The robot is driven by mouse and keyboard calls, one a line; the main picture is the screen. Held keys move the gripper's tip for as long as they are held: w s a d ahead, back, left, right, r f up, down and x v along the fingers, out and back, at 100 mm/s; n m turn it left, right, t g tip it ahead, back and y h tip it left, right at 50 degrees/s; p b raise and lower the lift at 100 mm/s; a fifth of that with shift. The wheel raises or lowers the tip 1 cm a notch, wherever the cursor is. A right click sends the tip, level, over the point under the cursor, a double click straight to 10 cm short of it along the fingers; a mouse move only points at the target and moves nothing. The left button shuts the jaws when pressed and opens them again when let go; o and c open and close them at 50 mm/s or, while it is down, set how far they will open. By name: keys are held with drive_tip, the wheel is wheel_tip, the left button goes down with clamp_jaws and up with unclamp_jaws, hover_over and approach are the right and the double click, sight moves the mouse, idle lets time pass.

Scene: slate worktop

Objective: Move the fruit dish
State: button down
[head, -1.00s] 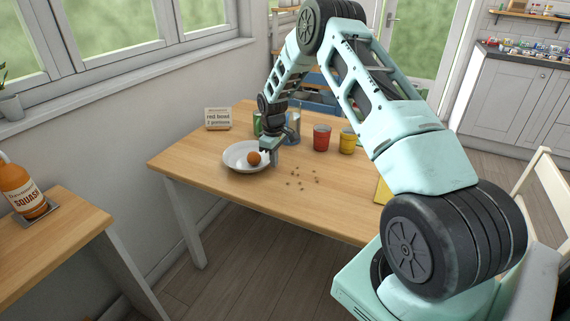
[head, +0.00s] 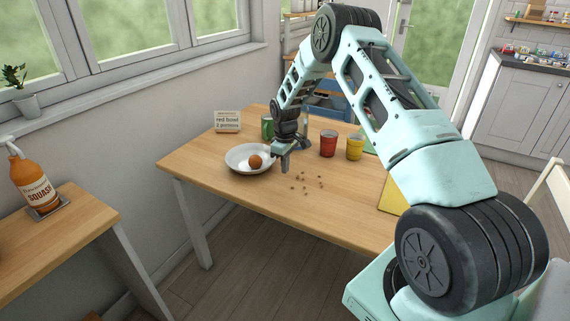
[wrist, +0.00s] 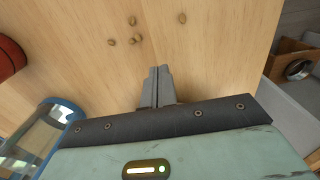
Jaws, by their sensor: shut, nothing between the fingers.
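The fruit dish (head: 234,160) is a white shallow dish on the left part of the wooden table. A round orange-brown fruit (head: 255,161) lies in it. My gripper (head: 284,168) points down just right of the dish, apart from its rim as far as I can see. In the wrist view my gripper (wrist: 157,72) has its two grey fingers together with nothing between them. The dish does not show in the wrist view.
Several small brown bits (head: 306,182) lie on the table (head: 260,191) right of my gripper. A blue-rimmed glass (wrist: 42,138) shows in the wrist view.

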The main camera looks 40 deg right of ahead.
wheel_tip(320, 180, up, 10)
drive_tip(key=b, duration=0.1)
drive_tip(key=s+a+r+n, duration=0.1)
drive_tip(key=s+a+r, duration=0.25)
drive_tip(key=a, duration=0.55)
drive_tip(key=s+a+r+y, duration=0.1)
drive_tip(key=s+a+r, duration=0.25)
drive_tip(key=a, duration=0.55)
drive_tip(key=s+a+r+n, duration=0.15)
drive_tip(key=s+a, duration=0.25)
drive_tip(key=a, duration=0.5)
drive_tip(key=s+a+r, duration=0.3)
drive_tip(key=s+a, duration=0.6)
drive_tip(key=s, duration=1.8)
drive_tip(key=shift+s+a+p, duration=0.3)
drive_tip(key=shift+s+p, duration=0.1)
drive_tip(key=shift+p, duration=0.05)
drive_tip(key=shift+a+n, duration=0.1)
drive_tip(key=shift+n, duration=0.15)
